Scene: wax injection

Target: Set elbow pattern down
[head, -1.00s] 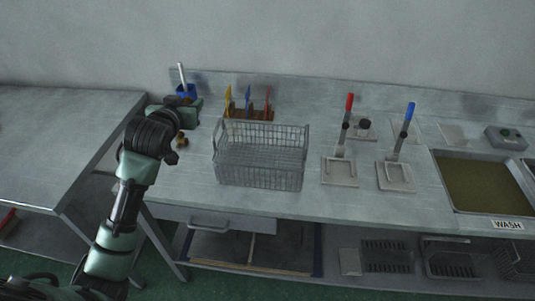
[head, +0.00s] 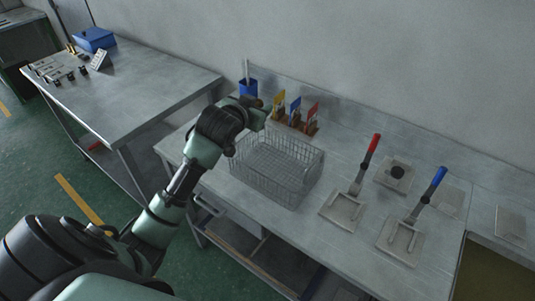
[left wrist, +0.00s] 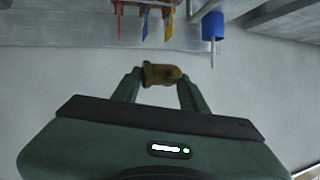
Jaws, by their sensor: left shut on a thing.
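My left gripper (head: 262,110) is shut on the elbow pattern, a small brownish-gold piece (left wrist: 162,74) with a rounded end, held crosswise between the two fingers in the left wrist view. In the head view the gripper is near the back left corner of the wire basket (head: 290,190), in front of the blue cup (head: 248,88). Only a small part of the elbow pattern shows there, and I cannot tell its height above the bench. My right gripper is not in view.
A rack (head: 297,126) with yellow, blue and red tools stands behind the basket. A red-handled press (head: 343,209) and a blue-handled press (head: 400,241) stand to the right. A separate table (head: 150,95) at the left holds a blue box (head: 95,39) and small parts.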

